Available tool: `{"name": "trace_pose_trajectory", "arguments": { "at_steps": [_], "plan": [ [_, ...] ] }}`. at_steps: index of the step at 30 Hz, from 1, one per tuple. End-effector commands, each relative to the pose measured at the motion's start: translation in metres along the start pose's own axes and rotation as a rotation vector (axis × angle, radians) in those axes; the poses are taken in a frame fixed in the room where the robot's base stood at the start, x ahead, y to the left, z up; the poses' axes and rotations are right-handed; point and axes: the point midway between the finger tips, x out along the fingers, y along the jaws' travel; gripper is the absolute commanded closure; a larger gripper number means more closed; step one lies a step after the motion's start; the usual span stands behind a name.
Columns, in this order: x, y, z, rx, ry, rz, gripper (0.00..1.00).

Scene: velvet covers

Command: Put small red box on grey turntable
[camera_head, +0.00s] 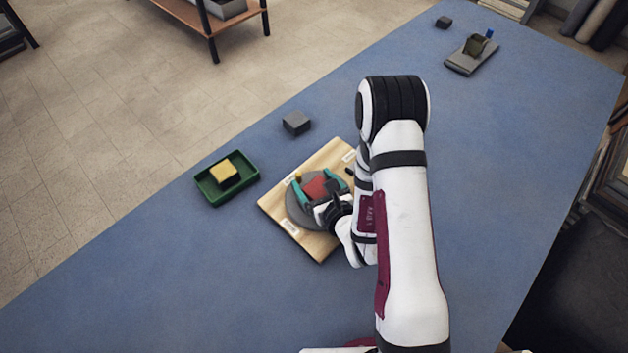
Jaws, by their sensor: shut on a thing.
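The small red box (316,187) is between the teal fingers of my gripper (318,190), which is shut on it. The grey turntable (303,216) is a round disc on a light wooden board (270,205). The red box is over the disc in the picture; I cannot tell whether it touches the surface. My gripper and wrist hide the right part of the disc and part of the board.
A green tray (211,197) with a yellow block (223,171) stands to the left. A dark grey box (296,122) sits behind the board. At the far end are a grey tray (461,64) with items and a small dark block (443,22). The blue tabletop's left front is clear.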

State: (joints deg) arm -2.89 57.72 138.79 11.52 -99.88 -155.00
Motion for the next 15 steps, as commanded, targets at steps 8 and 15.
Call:
{"name": "trace_pose_trajectory", "arguments": {
  "at_steps": [8, 15],
  "plan": [
    [0.001, 0.000, -0.002, 0.000, 0.000, 0.000, 0.00],
    [-0.009, 0.000, 0.000, 0.001, 0.002, -0.001, 0.00]
  ]
}}
